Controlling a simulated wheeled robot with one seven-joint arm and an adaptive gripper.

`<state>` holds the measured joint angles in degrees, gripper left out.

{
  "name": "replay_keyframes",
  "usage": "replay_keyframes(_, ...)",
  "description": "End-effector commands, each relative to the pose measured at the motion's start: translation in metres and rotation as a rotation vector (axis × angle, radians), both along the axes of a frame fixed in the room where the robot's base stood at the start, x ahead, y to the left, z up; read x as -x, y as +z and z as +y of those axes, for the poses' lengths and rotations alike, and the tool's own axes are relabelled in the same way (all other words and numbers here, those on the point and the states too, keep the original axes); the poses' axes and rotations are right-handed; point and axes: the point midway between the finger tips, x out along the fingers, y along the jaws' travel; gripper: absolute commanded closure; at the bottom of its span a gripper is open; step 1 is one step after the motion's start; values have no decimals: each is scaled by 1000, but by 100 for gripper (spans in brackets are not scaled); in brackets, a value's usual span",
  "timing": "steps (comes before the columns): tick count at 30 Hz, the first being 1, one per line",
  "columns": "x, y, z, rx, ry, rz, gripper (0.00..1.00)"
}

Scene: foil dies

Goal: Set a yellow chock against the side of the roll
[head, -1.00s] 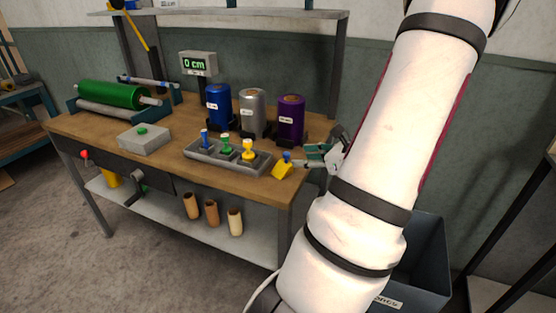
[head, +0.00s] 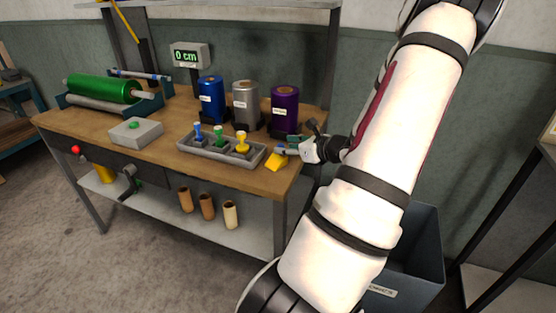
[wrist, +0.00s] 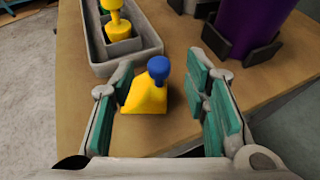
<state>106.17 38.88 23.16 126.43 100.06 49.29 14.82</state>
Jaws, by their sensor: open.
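The yellow chock (head: 275,161), a wedge with a blue knob, sits on the bench near its right front corner. In the wrist view the chock (wrist: 145,97) stands between the green-padded fingers of my gripper (wrist: 160,82), nearer the left finger. The fingers are apart. In the head view my gripper (head: 290,147) is at the chock's right side. A green roll (head: 103,88) lies on a cradle at the bench's left end. Blue (head: 210,99), silver (head: 246,105) and purple (head: 285,110) rolls stand upright at the back.
A grey tray (head: 187,149) with blue-, green- and yellow-knobbed pieces lies left of the chock. A grey box with a green button (head: 136,132) and a display reading 0 cm (head: 188,56) are on the bench (head: 235,176). A grey bin (head: 418,240) stands right.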

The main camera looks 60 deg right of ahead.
Motion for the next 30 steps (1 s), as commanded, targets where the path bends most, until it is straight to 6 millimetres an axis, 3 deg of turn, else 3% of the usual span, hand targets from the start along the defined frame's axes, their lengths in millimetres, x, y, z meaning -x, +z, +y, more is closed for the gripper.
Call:
replay_keyframes(6, -26, -10, -7, 0, 2, -1, 58)
replay_keyframes(15, -29, -11, -9, 0, 1, 0, 58)
replay_keyframes(21, -29, -11, -9, 0, 1, 0, 100)
replay_keyframes(30, -29, -10, -8, 1, 1, 0, 100)
